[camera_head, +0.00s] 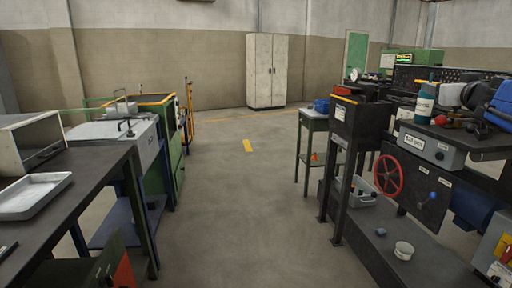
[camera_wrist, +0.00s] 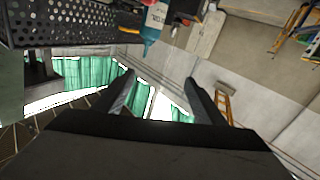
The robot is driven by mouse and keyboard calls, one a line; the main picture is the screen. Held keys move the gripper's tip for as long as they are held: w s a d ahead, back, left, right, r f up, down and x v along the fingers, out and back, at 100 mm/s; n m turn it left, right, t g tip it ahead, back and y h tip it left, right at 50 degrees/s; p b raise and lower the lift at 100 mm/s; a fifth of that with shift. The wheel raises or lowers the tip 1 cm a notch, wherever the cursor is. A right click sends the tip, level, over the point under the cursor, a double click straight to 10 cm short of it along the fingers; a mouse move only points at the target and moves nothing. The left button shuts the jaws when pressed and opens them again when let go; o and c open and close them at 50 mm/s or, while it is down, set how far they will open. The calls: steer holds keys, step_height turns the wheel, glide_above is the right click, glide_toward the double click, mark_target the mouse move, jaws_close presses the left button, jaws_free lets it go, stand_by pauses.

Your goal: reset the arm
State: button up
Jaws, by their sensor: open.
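My gripper (camera_wrist: 158,92) shows in the wrist view, its two dark fingers spread apart with nothing between them. It is open and empty. The wrist view is tilted, with green curtains (camera_wrist: 85,73) and bright openings behind the fingers. A teal bottle (camera_wrist: 155,22) appears at the top of that view, beyond the fingers and apart from them. My gripper does not show in the head view.
A dark bench (camera_head: 85,185) with a grey tray (camera_head: 32,196) stands at left. A cabinet (camera_head: 266,70) stands at the back. The middle floor is clear.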

steer(key=s+a+f+n+g+y, duration=0.1)
steer(key=s+a+f+g, duration=0.3)
steer(key=s+a+f, duration=0.4)
steer(key=s+a+f+g+y, duration=0.3)
steer(key=s+a+f, duration=0.6)
steer(key=f, duration=1)
steer(key=s+a+f+n+g+y, duration=0.1)
steer(key=s+a+f+g+y, duration=0.1)
steer(key=s+a+f+g, duration=0.3)
steer(key=s+a+f, duration=0.3)
steer(key=a+f, duration=0.4)
steer(key=f, duration=0.1)
steer(key=shift+s+f+n, duration=0.3)
steer(key=shift+s, duration=0.05)
